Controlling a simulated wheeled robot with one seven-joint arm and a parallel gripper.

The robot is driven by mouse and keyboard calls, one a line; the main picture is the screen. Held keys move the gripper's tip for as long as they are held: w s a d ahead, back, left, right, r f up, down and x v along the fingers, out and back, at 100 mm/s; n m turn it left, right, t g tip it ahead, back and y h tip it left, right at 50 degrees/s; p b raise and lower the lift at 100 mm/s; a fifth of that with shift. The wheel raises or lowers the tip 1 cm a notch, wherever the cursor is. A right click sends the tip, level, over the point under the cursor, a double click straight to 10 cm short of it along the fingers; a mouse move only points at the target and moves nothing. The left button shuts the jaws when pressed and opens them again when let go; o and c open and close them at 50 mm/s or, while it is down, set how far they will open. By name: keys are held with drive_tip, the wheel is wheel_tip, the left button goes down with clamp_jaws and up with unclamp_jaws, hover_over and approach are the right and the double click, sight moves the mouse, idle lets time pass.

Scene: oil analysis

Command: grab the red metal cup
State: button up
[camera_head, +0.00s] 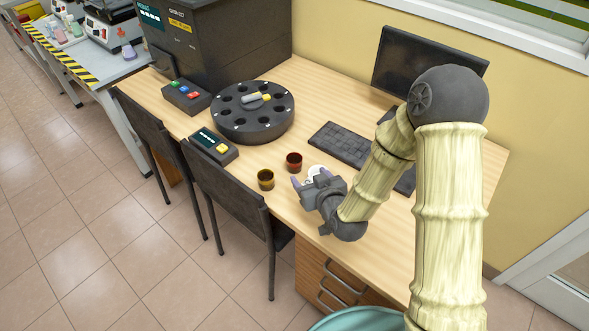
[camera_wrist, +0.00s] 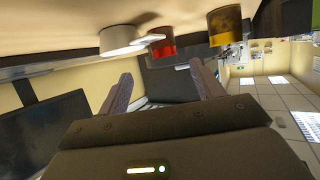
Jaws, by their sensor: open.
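The red metal cup (camera_head: 294,162) stands upright on the wooden desk (camera_head: 330,100). It also shows in the wrist view (camera_wrist: 163,47), beyond the fingers near the top. A yellow-brown metal cup (camera_head: 265,179) stands in front of it to the left, and in the wrist view it is at the upper right (camera_wrist: 225,26). A white cup (camera_head: 316,171) stands just right of the red cup, partly hidden by my gripper; it is at the upper middle of the wrist view (camera_wrist: 118,39). My gripper (camera_head: 301,181) is open and empty, close to the cups, its fingers pointing left.
A black round carousel (camera_head: 252,134) with a small vial on top stands behind the cups. A keyboard (camera_head: 342,142) and a monitor (camera_head: 425,65) are to the right. A small device (camera_head: 213,146) lies at the left. Chairs (camera_head: 230,190) line the front edge.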

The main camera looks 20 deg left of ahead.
sight(292, 156)
drive_tip(key=shift+x, duration=1.75)
drive_tip(key=shift+a+r+p+x, duration=0.1)
drive_tip(key=shift+r+x, duration=0.05)
drive_tip(key=shift+x, duration=0.7)
drive_tip(key=shift+a+r+p+x, duration=0.1)
drive_tip(key=shift+a+p+x, duration=0.05)
drive_tip(key=shift+x, duration=0.75)
drive_tip(key=shift+a+r+p+x, duration=0.1)
drive_tip(key=shift+r+x, duration=0.05)
drive_tip(key=shift+x, duration=0.7)
drive_tip(key=shift+s, duration=0.1)
drive_tip(key=c, duration=1.1)
drive_tip(key=shift+r, duration=0.15)
wheel_tip(292, 156, up, 10)
drive_tip(key=shift+f+p, duration=0.1)
drive_tip(key=shift+p, duration=0.25)
